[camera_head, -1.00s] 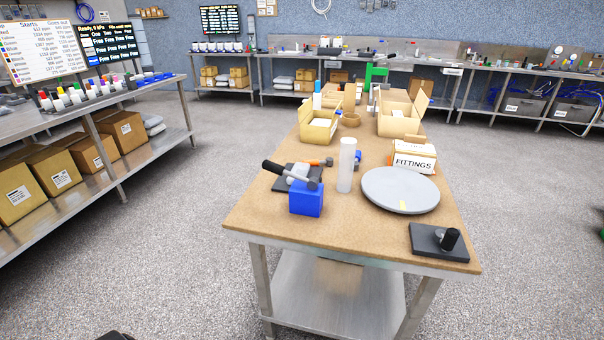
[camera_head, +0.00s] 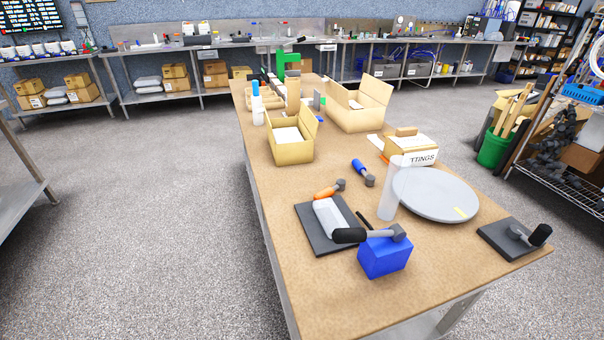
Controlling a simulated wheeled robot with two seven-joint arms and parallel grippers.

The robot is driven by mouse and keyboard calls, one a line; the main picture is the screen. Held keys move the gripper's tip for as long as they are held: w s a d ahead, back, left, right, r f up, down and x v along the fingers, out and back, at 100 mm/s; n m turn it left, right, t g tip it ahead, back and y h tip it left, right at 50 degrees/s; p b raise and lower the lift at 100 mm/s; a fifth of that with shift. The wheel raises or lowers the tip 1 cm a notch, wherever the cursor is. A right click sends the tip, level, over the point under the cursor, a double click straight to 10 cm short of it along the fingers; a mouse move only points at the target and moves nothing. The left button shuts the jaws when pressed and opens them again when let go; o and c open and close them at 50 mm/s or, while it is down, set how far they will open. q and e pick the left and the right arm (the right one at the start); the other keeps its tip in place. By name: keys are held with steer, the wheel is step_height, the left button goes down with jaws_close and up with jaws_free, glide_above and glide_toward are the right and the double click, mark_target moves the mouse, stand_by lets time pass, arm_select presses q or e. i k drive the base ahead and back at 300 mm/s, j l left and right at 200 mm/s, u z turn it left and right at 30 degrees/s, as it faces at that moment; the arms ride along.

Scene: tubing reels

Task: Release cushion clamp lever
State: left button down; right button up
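A clamp with a black-handled lever (camera_head: 355,235) sits near the front of the wooden table. Its lever lies roughly level, with a grey pivot over a blue block (camera_head: 385,257). Behind it a white rounded piece (camera_head: 328,218) lies on a dark base plate (camera_head: 310,235); I cannot tell whether the lever is joined to that plate. A second black-handled lever (camera_head: 538,236) stands tilted on another dark plate (camera_head: 500,240) at the table's right corner. Neither of my grippers is in view.
A clear cylinder (camera_head: 389,188) stands beside a grey round disc (camera_head: 436,194). Orange- and blue-handled (camera_head: 359,166) tools lie nearby. Open cardboard boxes (camera_head: 292,152) and a fittings box (camera_head: 410,156) stand farther back. The floor left of the table (camera_head: 150,200) is clear.

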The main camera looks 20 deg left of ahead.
mark_target(330, 191)
steer(key=j+z, duration=0.15)
steer(key=j, duration=0.55)
steer(key=k+j+z, duration=0.1)
steer(key=j, duration=0.6)
steer(key=i+j+z, duration=0.15)
steer(key=j+z, duration=0.25)
steer(key=i+j+z, duration=0.1)
steer(key=j+z, duration=0.7)
steer(key=j, duration=0.15)
